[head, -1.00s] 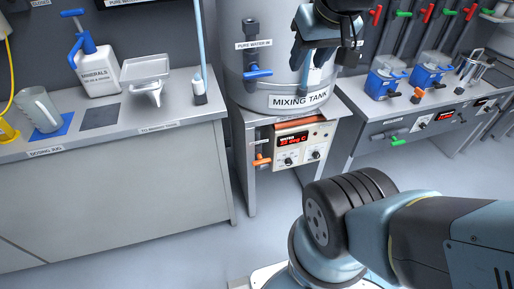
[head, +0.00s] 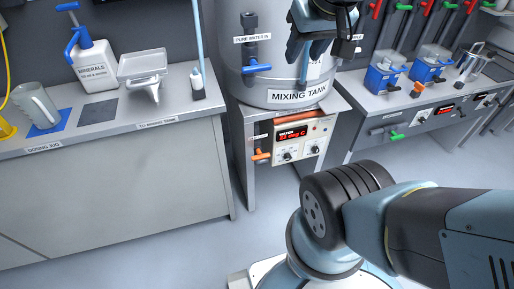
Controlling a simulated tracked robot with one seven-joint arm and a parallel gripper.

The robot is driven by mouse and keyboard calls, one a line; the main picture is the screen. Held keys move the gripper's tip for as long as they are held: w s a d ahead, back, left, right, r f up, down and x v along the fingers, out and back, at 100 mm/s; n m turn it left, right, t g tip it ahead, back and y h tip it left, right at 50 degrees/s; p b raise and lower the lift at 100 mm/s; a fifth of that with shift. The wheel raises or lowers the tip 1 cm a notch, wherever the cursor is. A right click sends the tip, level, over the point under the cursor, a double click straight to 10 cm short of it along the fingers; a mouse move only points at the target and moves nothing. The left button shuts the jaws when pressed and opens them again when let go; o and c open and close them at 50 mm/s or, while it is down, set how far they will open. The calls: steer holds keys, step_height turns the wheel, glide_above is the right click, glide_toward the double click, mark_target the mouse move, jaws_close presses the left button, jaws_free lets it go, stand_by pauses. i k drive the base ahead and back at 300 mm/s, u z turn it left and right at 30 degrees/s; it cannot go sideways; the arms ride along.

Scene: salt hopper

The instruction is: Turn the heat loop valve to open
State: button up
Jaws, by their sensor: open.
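An orange valve handle (head: 261,156) sits on a pipe at the left of the control box under the mixing tank. It lies roughly level, with a small label above it too small to read; I take it for the heat loop valve. My gripper (head: 318,52) is in front of the mixing tank (head: 286,80), above and right of the orange handle and apart from it. Its jaws are open and empty.
A control box (head: 303,140) with a red display and knobs sits beside the orange handle. A blue pure water valve (head: 257,69) is on the tank front. Blue pumps (head: 385,78) stand right. Floor between is clear.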

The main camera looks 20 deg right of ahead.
mark_target(259, 156)
steer(key=z, duration=0.05)
steer(key=k, duration=0.45)
steer(key=u, duration=1.3)
steer(key=k, duration=0.5)
steer(key=z, duration=0.15)
steer(key=i, duration=0.5)
steer(key=z, duration=0.05)
